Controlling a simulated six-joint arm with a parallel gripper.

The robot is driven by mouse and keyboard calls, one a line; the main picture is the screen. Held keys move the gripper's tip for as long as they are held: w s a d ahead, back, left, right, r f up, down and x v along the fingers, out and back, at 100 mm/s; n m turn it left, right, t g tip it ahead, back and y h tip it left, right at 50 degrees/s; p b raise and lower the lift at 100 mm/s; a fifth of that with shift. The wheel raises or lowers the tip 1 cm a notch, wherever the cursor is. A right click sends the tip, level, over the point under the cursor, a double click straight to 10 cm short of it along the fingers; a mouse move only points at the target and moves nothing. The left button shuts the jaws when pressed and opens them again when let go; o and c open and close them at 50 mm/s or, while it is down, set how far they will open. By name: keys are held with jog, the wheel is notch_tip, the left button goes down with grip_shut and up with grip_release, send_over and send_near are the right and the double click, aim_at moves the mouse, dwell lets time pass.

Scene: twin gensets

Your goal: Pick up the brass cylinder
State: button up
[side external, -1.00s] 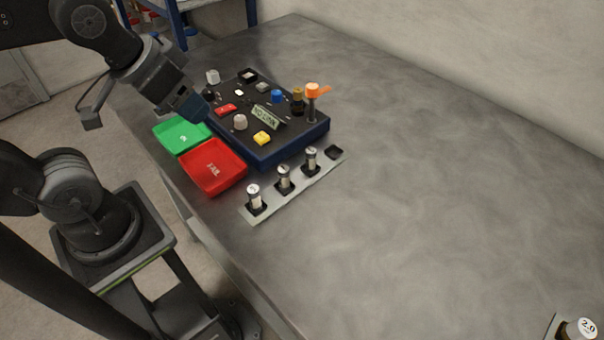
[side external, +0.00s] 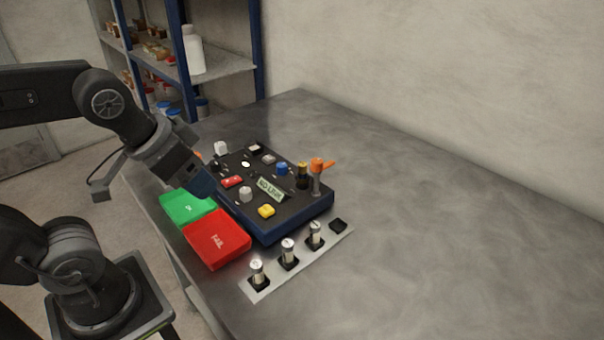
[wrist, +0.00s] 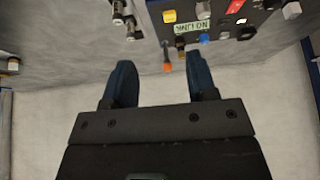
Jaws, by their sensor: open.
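A small brass-coloured cylinder (side external: 303,175), dark lower down, stands upright on the dark control panel (side external: 270,232), beside an orange-handled lever (side external: 317,164). In the wrist view the brass piece (wrist: 181,41) shows small, near the panel's edge. My gripper (side external: 205,184) is at the panel's left side in the side view, above the green tray, across the panel from the cylinder. In the wrist view its two blue fingers (wrist: 161,62) are spread apart with nothing held between them. Whether they touch anything is not clear.
Green (side external: 186,207) and red (side external: 216,240) trays sit at the panel's left. A strip (side external: 262,287) in front holds three upright silvery cylinders and an empty dark socket. Knobs and buttons rise from the panel. The table's right side (side external: 450,230) is clear. A shelf (side external: 225,70) stands behind.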

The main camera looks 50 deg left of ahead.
dwell(0.4)
jog(key=w+a+r+m+g, duration=0.1)
jog(key=w+r+m+g, duration=0.3)
jog(key=w+m, duration=0.6)
jog(key=m+g, duration=0.2)
jog(key=m, duration=0.8)
send_near(303, 163)
jog(key=f, duration=1.1)
jog(key=shift+s, duration=0.25)
grip_shut()
